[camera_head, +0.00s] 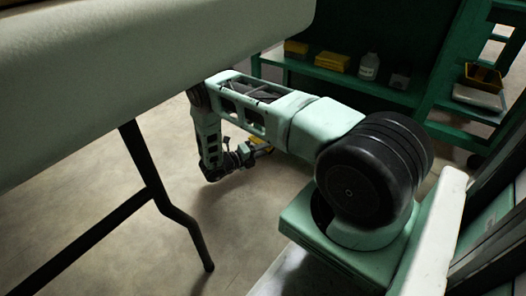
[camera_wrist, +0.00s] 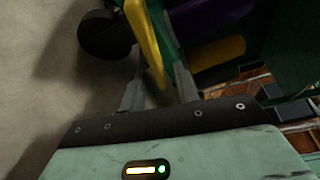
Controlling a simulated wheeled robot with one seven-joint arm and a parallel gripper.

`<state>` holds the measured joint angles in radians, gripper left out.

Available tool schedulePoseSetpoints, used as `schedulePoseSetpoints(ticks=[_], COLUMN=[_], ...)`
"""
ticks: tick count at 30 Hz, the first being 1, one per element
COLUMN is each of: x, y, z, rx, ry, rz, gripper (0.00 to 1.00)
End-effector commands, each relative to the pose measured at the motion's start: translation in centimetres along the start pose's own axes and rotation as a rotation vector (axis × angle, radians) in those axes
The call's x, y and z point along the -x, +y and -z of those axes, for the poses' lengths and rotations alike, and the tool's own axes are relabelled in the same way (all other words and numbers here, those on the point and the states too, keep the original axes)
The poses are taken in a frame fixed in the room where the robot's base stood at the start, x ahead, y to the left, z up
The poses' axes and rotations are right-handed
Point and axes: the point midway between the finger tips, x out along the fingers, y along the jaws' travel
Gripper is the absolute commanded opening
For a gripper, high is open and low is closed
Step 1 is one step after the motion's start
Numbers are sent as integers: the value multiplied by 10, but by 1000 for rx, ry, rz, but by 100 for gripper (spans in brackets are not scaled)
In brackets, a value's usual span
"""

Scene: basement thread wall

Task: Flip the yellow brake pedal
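The yellow brake pedal (camera_wrist: 146,42) is a long yellow bar in the wrist view, running down from the top edge beside a black caster wheel (camera_wrist: 106,36). Its lower end lies between the two fingers of my gripper (camera_wrist: 158,82). The fingers stand apart, with a gap visible beside the bar, so my gripper looks open around its end. In the head view my gripper (camera_head: 250,152) is low near the floor, and a small yellow patch (camera_head: 259,143) shows beside it. Most of what the pedal is attached to is hidden there.
A green frame and a purple part (camera_wrist: 212,52) are close to the fingers in the wrist view. In the head view, a pale tabletop (camera_head: 120,70) with a black folding leg (camera_head: 150,180) fills the left. A green shelf (camera_head: 340,78) holds yellow boxes and a bottle. Floor is open below.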

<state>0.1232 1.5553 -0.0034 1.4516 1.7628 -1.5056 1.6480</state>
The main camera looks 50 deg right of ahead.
Motion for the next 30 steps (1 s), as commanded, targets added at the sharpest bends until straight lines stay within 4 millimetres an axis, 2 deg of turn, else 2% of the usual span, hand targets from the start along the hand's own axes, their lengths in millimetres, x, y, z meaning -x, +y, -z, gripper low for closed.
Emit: schedulePoseSetpoints(ticks=[2, 5, 13, 24, 30], x=[0, 0, 1, 2, 3], y=[0, 0, -1, -10, -11], z=[0, 0, 0, -5, -6], rx=[0, 0, 32, 372, 437], ry=[0, 0, -1, 0, 0], rz=[0, 0, 14, 156, 180], gripper=[28, 0, 0, 0, 0])
